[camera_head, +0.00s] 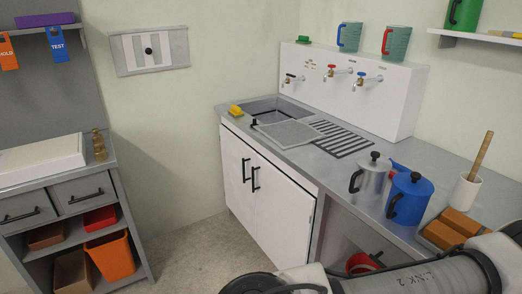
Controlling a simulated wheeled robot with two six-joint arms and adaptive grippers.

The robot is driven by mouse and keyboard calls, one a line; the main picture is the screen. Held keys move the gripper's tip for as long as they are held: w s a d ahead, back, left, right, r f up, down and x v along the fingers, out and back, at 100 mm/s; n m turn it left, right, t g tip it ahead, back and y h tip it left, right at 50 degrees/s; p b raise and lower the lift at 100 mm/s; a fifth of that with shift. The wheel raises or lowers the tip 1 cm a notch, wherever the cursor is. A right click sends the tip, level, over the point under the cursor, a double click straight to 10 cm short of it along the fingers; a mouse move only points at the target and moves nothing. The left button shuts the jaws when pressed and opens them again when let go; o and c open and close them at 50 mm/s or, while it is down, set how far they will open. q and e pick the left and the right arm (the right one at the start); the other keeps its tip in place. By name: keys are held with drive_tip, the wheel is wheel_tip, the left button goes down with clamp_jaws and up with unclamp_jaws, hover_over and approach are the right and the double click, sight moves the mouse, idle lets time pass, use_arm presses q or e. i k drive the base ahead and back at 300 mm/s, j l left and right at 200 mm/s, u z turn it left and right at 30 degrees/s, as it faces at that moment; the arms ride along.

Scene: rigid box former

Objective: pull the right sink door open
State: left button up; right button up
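The sink cabinet has two white doors at the middle of the head view. The right sink door (285,215) looks shut, flush with the left sink door (232,160). A black bar handle (255,179) stands upright near the right door's left edge. The left door's black handle (246,170) is close beside it. Grey links of my arm cross the bottom right, in front of the cabinet's lower right area. Neither of my grippers shows in this view.
The grey counter (300,155) holds a metal pot (370,180), a blue pot (409,199) and a yellow sponge (236,110). A shelf unit with an orange bin (111,257) stands at left. The floor (190,262) before the doors is clear.

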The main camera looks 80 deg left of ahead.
sight(285, 211)
drive_tip(key=u, duration=2.6)
drive_tip(key=i+j+z, duration=0.35)
drive_tip(key=j, duration=0.25)
drive_tip(key=i+j+z, duration=0.15)
drive_tip(key=j, duration=0.25)
drive_tip(key=i+j+z, duration=0.35)
drive_tip(key=j, duration=0.4)
drive_tip(key=i+j+z, duration=0.15)
drive_tip(key=j, duration=0.3)
